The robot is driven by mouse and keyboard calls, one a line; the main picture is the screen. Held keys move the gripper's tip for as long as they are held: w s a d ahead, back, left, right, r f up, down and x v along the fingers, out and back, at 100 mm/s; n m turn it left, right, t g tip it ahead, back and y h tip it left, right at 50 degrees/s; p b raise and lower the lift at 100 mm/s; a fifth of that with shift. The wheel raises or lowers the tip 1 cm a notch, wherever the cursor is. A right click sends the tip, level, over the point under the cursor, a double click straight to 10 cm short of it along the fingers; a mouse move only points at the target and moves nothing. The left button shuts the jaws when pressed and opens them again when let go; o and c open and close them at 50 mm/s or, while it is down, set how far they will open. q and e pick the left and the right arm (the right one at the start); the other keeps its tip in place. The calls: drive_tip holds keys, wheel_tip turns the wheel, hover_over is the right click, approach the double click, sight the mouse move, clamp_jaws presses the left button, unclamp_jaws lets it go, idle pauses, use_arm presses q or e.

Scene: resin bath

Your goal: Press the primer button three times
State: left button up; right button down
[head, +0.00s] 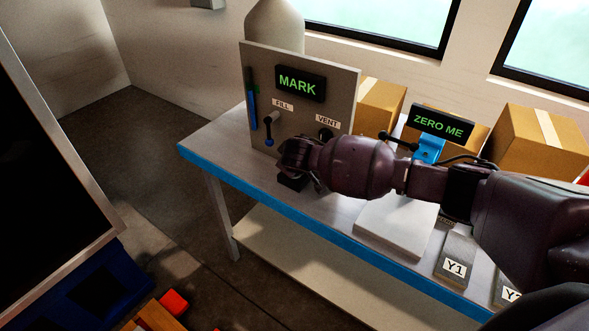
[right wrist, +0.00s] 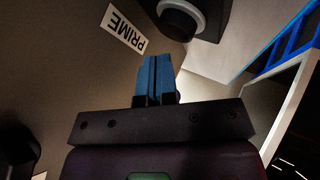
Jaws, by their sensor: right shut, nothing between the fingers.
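The primer button (right wrist: 181,20) is a round dark cap with a paler ring on a black housing, at the top of the right wrist view. A label reading PRIME (right wrist: 125,29) is on the panel beside it. My right gripper (right wrist: 154,60) has its blue fingers shut with nothing between them. The fingertips point toward the button housing and appear just short of it; I cannot tell the exact gap. In the head view my right gripper (head: 294,166) is low in front of the grey panel (head: 340,87) and hides the button's cap. My left gripper is not in view.
The panel carries a MARK display (head: 299,83), a FILL lever (head: 269,128) and a VENT knob (head: 326,133). A ZERO ME display (head: 438,123), cardboard boxes (head: 533,140) and a Y1 block (head: 456,262) stand on the blue-edged bench (head: 222,146). The bench's left end is clear.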

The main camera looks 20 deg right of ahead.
drive_tip(key=shift+f, duration=0.1)
idle(0.6)
drive_tip(key=shift+f, duration=0.3)
